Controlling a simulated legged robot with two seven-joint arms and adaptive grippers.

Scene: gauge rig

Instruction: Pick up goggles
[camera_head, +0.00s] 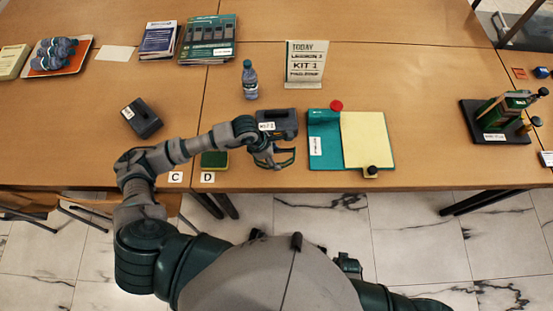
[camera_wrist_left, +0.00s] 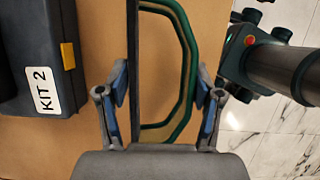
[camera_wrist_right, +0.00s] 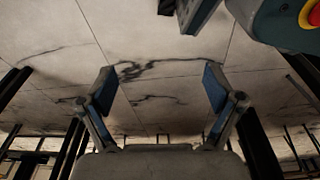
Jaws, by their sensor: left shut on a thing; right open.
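The goggles (camera_wrist_left: 186,50), with a dark green rim, clear lens and a dark straight edge, lie between the fingers of my left gripper (camera_wrist_left: 162,92). The fingers are shut on them, one at each side. In the head view my left gripper (camera_head: 266,150) holds the goggles (camera_head: 288,162) at the table's front edge, just in front of the dark KIT 2 case (camera_head: 284,117). The gripper hides part of them, and I cannot tell whether they touch the table. My right gripper (camera_wrist_right: 160,90) is open and empty, with marble floor beyond it.
The KIT 2 case (camera_wrist_left: 45,65) is close beside the left gripper. A teal folder with yellow paper (camera_head: 364,140) lies to the right, a bottle (camera_head: 249,82) and sign (camera_head: 304,65) stand behind. A green pad (camera_head: 214,160) lies by label D. Another dark case (camera_head: 142,118) is left.

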